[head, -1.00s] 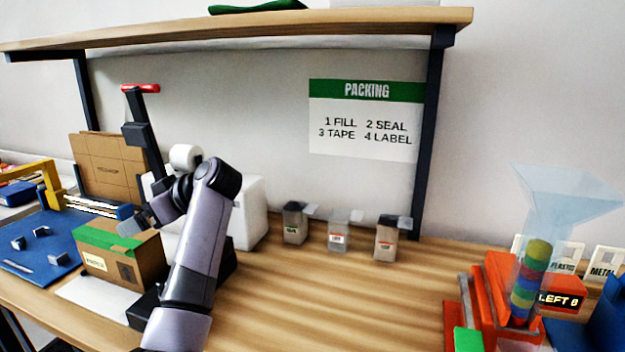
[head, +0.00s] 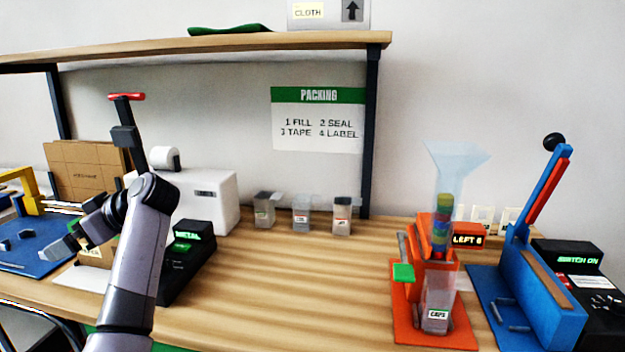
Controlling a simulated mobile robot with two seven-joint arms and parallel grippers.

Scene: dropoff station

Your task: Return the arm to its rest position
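One arm of mine is in the head view, grey with black joints, rising from the bottom left. Its gripper (head: 62,243) is over the left part of the bench, in front of a small cardboard box (head: 96,254) that it and the arm partly cover. The fingers are small and seen from the side, so I cannot tell whether they are open or shut. I see nothing clearly held. My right arm and gripper are not in view.
A black label device (head: 183,262) and a white machine (head: 207,200) stand close to the arm. Three small containers (head: 302,214) stand at the back. An orange dispenser (head: 432,270) and a blue lever press (head: 540,290) stand right. The middle bench (head: 310,285) is clear. A shelf (head: 200,48) spans above.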

